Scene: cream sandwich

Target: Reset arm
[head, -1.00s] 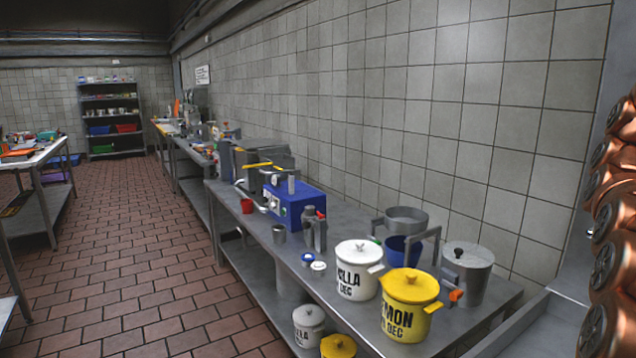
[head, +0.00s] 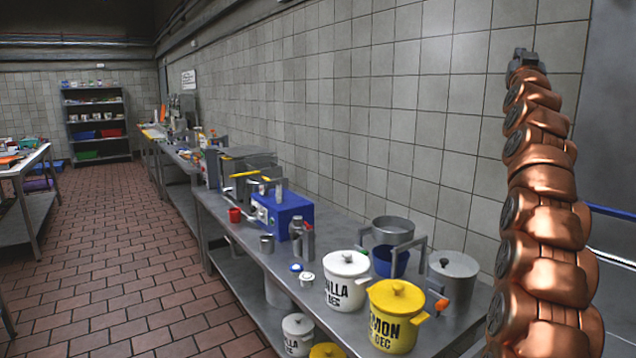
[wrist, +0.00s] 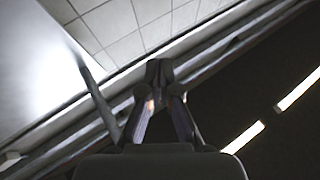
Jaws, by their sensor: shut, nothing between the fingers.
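My copper-coloured arm stands nearly upright at the right of the head view. My gripper (head: 524,58) is at its top, in front of the tiled wall and well above the counter. In the wrist view my gripper (wrist: 159,72) has its fingertips together with nothing between them. Behind it there show only wall tiles, pipes and the dark ceiling with bright light strips. My gripper touches nothing that I can see.
A long steel counter (head: 340,303) runs along the wall, left of my arm. It holds a white pot (head: 347,284), a yellow pot (head: 397,318), a grey pot (head: 453,275) and a blue machine (head: 283,211). The tiled floor (head: 110,250) is clear to the left.

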